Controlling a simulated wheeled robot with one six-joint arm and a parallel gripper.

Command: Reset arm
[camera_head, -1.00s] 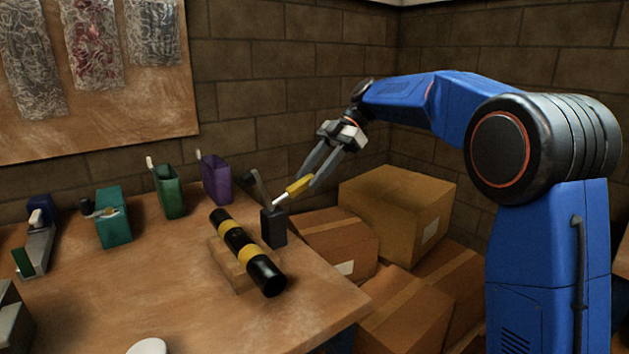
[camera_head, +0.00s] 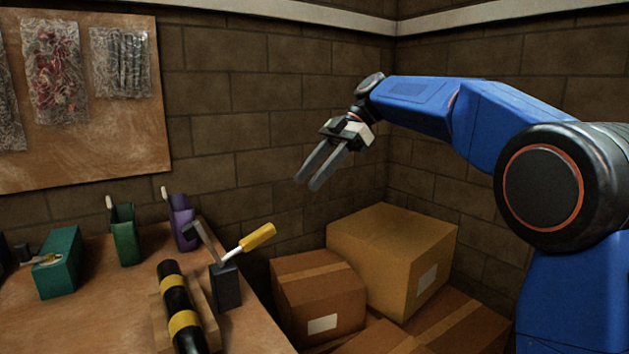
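My gripper (camera_head: 307,186) is in the air in front of the brick wall, above the cardboard boxes and clear of the table. Its two grey fingers are apart with nothing between them. A screwdriver with a yellow handle (camera_head: 258,237) leans in the small dark holder (camera_head: 227,288) near the table's right edge, handle up and to the right. My gripper is up and to the right of it and does not touch it. A second tool (camera_head: 199,240), grey, also stands in or at that holder.
A black and yellow striped cylinder (camera_head: 179,301) lies on a wooden cradle on the table (camera_head: 90,325). Purple (camera_head: 182,225), green (camera_head: 124,235) and teal (camera_head: 59,262) containers stand along the back. Cardboard boxes (camera_head: 388,258) are piled right of the table.

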